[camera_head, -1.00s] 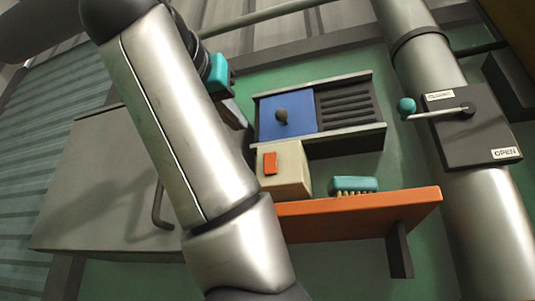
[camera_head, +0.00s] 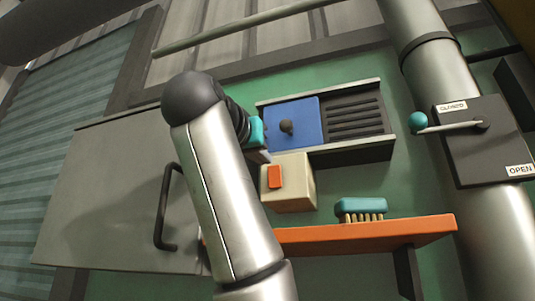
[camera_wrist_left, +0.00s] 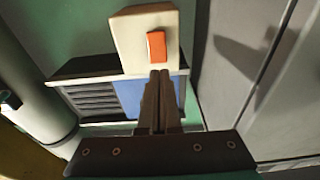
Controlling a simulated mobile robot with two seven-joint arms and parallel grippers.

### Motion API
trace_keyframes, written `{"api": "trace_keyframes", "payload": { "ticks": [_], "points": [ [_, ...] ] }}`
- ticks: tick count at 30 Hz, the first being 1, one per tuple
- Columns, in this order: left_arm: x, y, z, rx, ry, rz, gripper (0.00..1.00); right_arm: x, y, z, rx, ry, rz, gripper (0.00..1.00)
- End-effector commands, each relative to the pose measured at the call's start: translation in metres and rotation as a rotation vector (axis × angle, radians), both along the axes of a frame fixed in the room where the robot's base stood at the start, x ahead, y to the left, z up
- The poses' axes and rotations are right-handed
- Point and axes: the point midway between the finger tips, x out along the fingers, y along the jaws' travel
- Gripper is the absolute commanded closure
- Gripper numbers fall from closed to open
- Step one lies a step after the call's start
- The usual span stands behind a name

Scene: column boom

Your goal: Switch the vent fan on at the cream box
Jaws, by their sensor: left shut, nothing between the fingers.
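The cream box (camera_head: 300,186) sits on the green wall above the orange shelf, with an orange rocker switch (camera_head: 274,177) on its front. My left gripper (camera_head: 264,156) is at the box's upper left corner in the head view, partly hidden by my wrist. In the left wrist view, its two dark fingers (camera_wrist_left: 160,76) are together and empty. My right gripper is not in view.
A blue panel with a dark knob (camera_head: 287,128) and a slotted vent (camera_head: 355,117) are above the box. A teal brush (camera_head: 361,207) stands on the orange shelf (camera_head: 370,234). A lever (camera_head: 450,126) is on the pipe at right. A grey door with a handle (camera_head: 162,210) is at left.

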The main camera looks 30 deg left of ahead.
Motion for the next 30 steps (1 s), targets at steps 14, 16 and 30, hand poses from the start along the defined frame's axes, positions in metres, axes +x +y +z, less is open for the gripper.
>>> {"api": "trace_keyframes", "payload": {
  "ticks": [14,16,30],
  "points": [
    [0.034,0.008,0.005,0.0,0.0,0.0,1.0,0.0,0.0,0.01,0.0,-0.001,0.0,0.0],
    [0.034,0.008,0.005,0.0,0.0,0.0,1.0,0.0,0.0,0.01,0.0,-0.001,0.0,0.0],
    [0.044,0.009,0.007,-0.005,0.019,0.0,1.0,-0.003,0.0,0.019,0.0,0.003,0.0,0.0]
  ]
}}
